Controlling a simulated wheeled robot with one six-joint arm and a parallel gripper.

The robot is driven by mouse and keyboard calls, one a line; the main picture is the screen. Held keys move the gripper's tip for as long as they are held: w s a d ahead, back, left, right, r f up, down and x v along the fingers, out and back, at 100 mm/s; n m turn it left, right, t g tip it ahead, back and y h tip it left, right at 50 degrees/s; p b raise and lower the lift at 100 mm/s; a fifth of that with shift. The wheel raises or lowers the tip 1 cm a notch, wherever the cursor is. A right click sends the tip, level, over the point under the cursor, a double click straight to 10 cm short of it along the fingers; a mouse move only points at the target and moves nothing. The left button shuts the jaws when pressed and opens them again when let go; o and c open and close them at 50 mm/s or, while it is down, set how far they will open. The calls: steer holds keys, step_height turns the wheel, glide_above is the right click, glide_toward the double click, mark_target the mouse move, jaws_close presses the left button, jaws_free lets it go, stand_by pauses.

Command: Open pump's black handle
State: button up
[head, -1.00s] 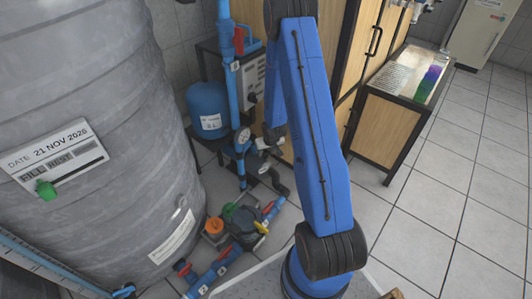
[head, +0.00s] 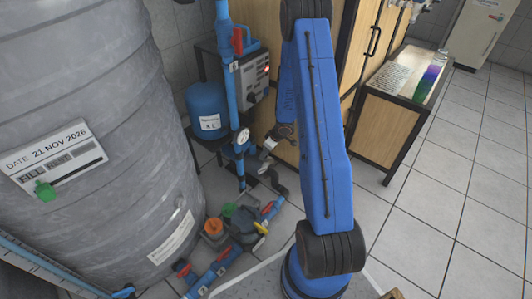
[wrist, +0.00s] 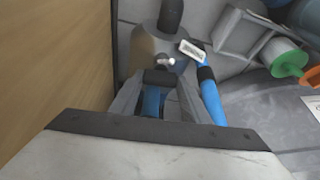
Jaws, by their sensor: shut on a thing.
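My gripper (head: 267,149) reaches down beside the blue pipework, just right of the round pressure gauge (head: 243,136), and is partly hidden by my arm. In the wrist view, its two grey fingers (wrist: 157,85) close together around a dark piece (wrist: 160,77), which looks like the pump's black handle. Its outline is mostly hidden by the fingers. A grey rounded body with a black upright end (wrist: 171,14) lies just beyond the fingertips. A blue pipe (wrist: 211,97) with a white label runs along the right of the fingers.
A large grey tank (head: 90,120) fills the left. A blue vessel (head: 207,108) and a grey control box (head: 253,75) stand behind the pipes. Floor pipework with a red valve (head: 267,207) lies in front. A wooden cabinet (head: 285,150) is close behind my gripper.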

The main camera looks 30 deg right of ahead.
steer(key=shift+w+d+n+g+y, duration=0.1)
steer(key=shift+n+g+y, duration=0.25)
steer(key=shift+n, duration=0.8)
steer(key=shift+d+n+g+y, duration=0.1)
steer(key=shift+n+g+y, duration=0.2)
steer(key=shift+n, duration=0.85)
steer(key=o, duration=1)
steer(key=shift+o, duration=0.2)
step_height(320, 180, up, 10)
